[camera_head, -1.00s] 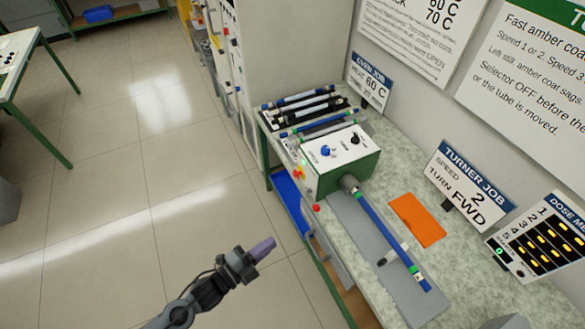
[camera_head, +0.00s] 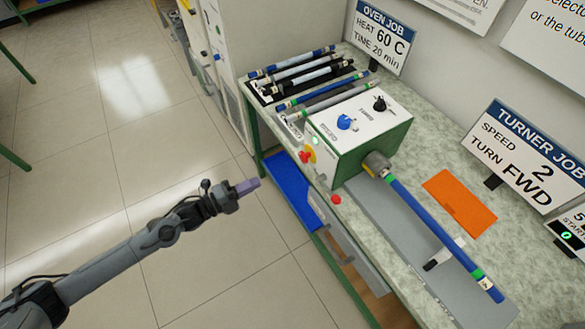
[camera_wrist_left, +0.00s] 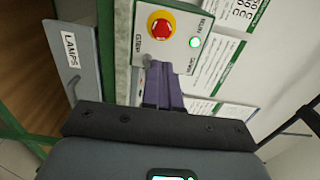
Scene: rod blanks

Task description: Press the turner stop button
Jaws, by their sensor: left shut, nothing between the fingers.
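The turner (camera_head: 350,160) is a white-topped box with green sides on the bench, with a blue knob (camera_head: 345,122) and a black knob (camera_head: 379,103) on top. Its stop button (camera_head: 307,156), red on yellow, is on the end facing the aisle, near a lit green lamp (camera_head: 316,140). In the left wrist view, the red stop button (camera_wrist_left: 161,27) shows beyond the fingers, with the RUN lamp (camera_wrist_left: 195,42) lit green. My left gripper (camera_head: 247,186) has purple fingers, shut and empty, over the aisle and apart from the button. The fingers also show in the wrist view (camera_wrist_left: 163,85). My right gripper is out of view.
A blue tube (camera_head: 430,225) runs from the turner's chuck along a grey base. Several rods (camera_head: 300,70) lie behind the turner. An orange sheet (camera_head: 460,202) lies on the bench. A red knob (camera_head: 336,199) sits at the front edge, above a blue bin (camera_head: 287,182). The aisle floor is clear.

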